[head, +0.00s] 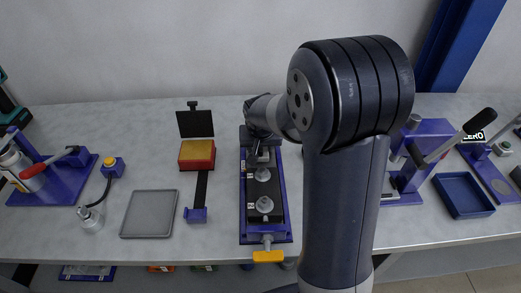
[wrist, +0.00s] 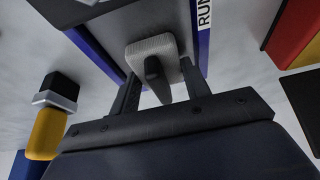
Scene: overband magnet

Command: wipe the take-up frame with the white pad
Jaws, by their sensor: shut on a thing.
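A long blue-edged frame (head: 241,222) lies on the bench at the middle of the head view. It carries a dark plate with round grey knobs and has a yellow handle at its front end; it appears to be the take-up frame. My gripper (head: 262,156) is over its far part. In the wrist view my gripper (wrist: 160,74) is shut on the dark handle of the white pad (wrist: 150,47). The pad lies between the frame's blue rails (wrist: 203,35). Whether it touches the surface I cannot tell. In the head view my arm hides the pad.
Left of the frame stand a red and yellow block (head: 197,156) on a dark strip and a grey tray (head: 149,214). A blue tray (head: 463,195) and a blue lever device (head: 421,150) are at the right. My arm hides the bench right of the frame.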

